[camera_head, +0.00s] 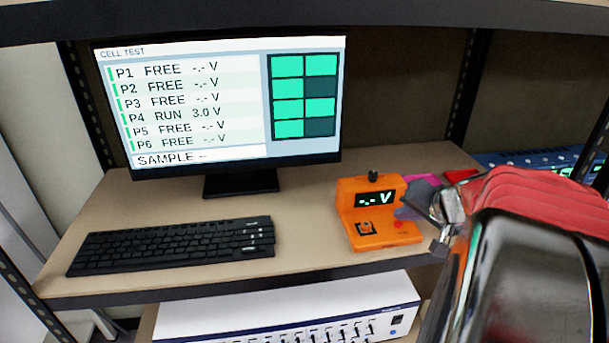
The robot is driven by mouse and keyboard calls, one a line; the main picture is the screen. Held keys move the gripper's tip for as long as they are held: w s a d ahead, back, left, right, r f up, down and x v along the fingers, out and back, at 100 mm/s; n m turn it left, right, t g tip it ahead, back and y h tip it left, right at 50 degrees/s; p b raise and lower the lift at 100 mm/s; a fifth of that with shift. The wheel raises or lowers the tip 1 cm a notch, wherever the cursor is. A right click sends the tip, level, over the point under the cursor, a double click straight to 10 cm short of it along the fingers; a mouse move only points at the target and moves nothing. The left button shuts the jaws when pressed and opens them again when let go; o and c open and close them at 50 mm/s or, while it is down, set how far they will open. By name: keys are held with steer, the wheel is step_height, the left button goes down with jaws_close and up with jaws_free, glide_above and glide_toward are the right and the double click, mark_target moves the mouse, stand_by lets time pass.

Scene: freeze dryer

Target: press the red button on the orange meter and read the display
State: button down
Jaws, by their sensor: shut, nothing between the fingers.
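The orange meter (357,209) stands upright on the wooden shelf, right of the monitor's foot. Its dark display (374,199) reads "-.- V". The red button (398,224) is a small spot on the right of the meter's lower front; a dark square socket (366,228) is to its left. My gripper (437,225) is at the right end of the meter, right of the button, and looks shut and empty. In the picture a gap shows between its tip and the button. My arm covers the right foreground and part of the shelf.
A monitor (220,100) headed "CELL TEST" shows P4 RUN 3.0 V and other rows FREE. A black keyboard (172,245) lies at the left. Pink and red items (461,176) and a blue device (530,159) lie behind my arm. Shelf space between keyboard and meter is clear.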

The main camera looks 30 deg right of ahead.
mark_target(400, 229)
steer(key=shift+f, duration=0.5)
stand_by(0.7)
steer(key=shift+r, duration=0.55)
steer(key=shift+r, duration=0.1)
step_height(400, 229, up, 6)
steer(key=shift+f, duration=0.1)
stand_by(0.8)
stand_by(0.6)
